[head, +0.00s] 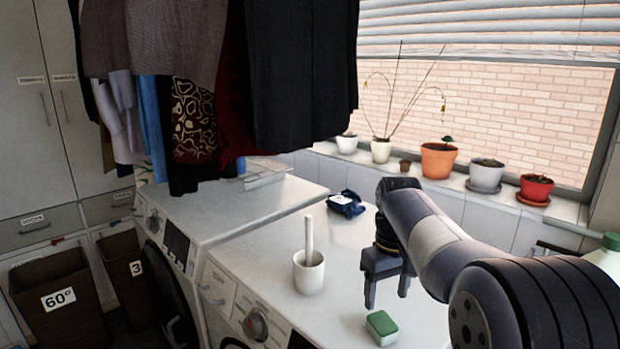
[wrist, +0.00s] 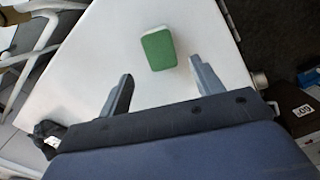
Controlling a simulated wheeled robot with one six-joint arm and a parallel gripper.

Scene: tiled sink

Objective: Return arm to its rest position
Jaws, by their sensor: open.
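My gripper (head: 386,288) is in the head view at the right of centre, above the white top of the near washing machine (head: 345,262), with its fingers pointing down. It is open and empty. In the wrist view my gripper (wrist: 160,88) shows its two fingers spread apart with nothing between them. A green and white sponge (head: 382,328) lies on the machine top near the front edge, below and apart from my gripper. The sponge also shows in the wrist view (wrist: 158,50), beyond the fingertips. My arm reaches in from the lower right.
A white cup-like holder with an upright handle (head: 309,272) stands left of my gripper. A dark blue bundle (head: 346,203) lies behind it. Potted plants (head: 438,160) line the window sill. Clothes (head: 290,75) hang above. Brown baskets (head: 60,300) stand at left.

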